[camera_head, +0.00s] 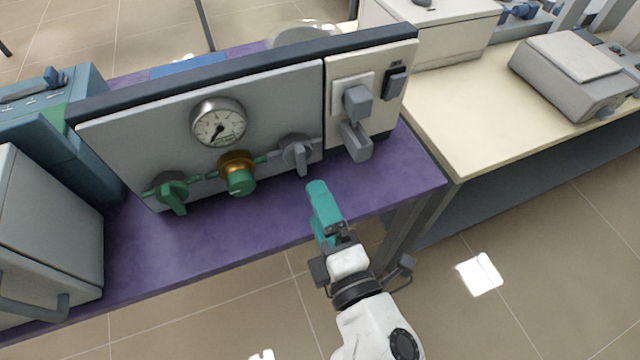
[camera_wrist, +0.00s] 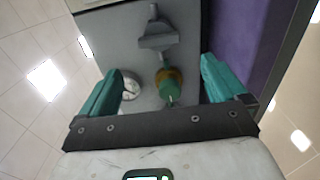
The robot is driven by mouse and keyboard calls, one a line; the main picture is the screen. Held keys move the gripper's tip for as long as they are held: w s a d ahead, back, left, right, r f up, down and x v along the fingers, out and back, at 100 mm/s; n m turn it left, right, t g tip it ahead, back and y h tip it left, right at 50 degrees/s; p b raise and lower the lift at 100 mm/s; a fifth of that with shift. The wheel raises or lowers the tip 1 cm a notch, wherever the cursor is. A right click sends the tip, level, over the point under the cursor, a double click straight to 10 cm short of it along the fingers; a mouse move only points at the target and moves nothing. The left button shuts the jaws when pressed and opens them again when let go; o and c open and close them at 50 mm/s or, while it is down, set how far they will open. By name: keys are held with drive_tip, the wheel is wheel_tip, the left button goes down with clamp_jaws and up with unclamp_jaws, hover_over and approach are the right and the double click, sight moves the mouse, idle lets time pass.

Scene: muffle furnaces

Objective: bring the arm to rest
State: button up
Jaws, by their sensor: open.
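My gripper (camera_head: 322,205) has teal fingers and hangs in front of the purple bench edge, to the right of the panel's middle. In the wrist view the two teal fingers of my gripper (camera_wrist: 160,82) stand wide apart with nothing between them. Beyond them is a grey panel (camera_head: 265,92) with a round gauge (camera_head: 219,122), a brass regulator with a green knob (camera_head: 239,178), a green valve handle (camera_head: 173,193) and a grey valve handle (camera_head: 298,153). The fingers look apart from the panel.
The purple bench (camera_head: 240,222) carries the panel and a grey box with a handle (camera_head: 45,235) at left. A beige switch plate (camera_head: 370,100) sits at the panel's right. A cream table (camera_head: 480,120) stands further right. Tiled floor (camera_head: 500,270) is open in front.

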drive_tip(key=shift+d, duration=0.1)
drive_tip(key=d+f+m+g+h+p, duration=0.2)
drive_tip(key=d+f+m+g+h, duration=0.15)
drive_tip(key=d+m, duration=0.4)
drive_tip(key=d+f+m+g+h+p, duration=0.1)
drive_tip(key=d+f+m+g+h, duration=0.3)
drive_tip(key=d, duration=0.7)
drive_tip(key=s+d+f+m+g+y+p, duration=0.1)
drive_tip(key=s+d+f+m+g+p, duration=0.1)
drive_tip(key=s, duration=0.7)
drive_tip(key=s+d+f+m+g+p, duration=0.1)
drive_tip(key=s+d+f+m+g, duration=0.2)
drive_tip(key=s+m+g, duration=0.3)
drive_tip(key=s+d+m, duration=0.1)
drive_tip(key=s+m, duration=0.1)
drive_tip(key=s, duration=0.1)
drive_tip(key=shift+s+d+f+m+g+y+p, duration=0.15)
drive_tip(key=shift+d+m+g+y+p, duration=0.15)
drive_tip(key=shift+m+g+y+p, duration=0.1)
drive_tip(key=shift+c, duration=0.5)
